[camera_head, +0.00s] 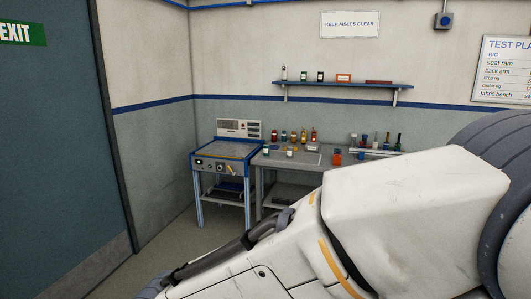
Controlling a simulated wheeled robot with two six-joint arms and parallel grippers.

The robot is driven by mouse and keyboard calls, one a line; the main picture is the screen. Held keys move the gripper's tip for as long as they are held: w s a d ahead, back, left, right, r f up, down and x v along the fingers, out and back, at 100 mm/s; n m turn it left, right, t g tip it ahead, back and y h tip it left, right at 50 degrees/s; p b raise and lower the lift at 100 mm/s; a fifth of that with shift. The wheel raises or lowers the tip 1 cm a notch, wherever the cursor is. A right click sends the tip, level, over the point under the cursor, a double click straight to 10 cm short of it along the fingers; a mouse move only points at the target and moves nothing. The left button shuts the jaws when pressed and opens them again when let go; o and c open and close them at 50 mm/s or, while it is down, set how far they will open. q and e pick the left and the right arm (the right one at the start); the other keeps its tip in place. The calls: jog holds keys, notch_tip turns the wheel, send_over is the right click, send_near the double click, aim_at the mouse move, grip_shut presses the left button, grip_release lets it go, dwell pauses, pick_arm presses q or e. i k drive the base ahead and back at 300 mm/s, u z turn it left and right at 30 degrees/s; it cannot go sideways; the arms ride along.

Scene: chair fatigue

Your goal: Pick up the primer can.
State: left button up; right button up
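Several small cans and bottles (303,137) with red, yellow and green colours stand in a row at the back of a grey workbench. An orange-red container (337,158) stands nearer the bench's front edge. All are far away and small, and I cannot read their labels, so I cannot tell which is the primer can. A large white arm link of mine fills the lower right and hides part of the bench. Neither gripper's fingertips show.
A blue-framed machine on legs (225,160) stands left of the grey bench (270,163). A rack of upright tools (375,153) is at the bench's right. A blue wall shelf (345,85) holds small items. Some grey floor (165,250) is clear near the dark door (60,150).

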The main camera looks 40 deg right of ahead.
aim_at(290, 149)
jog(key=z, duration=1.25)
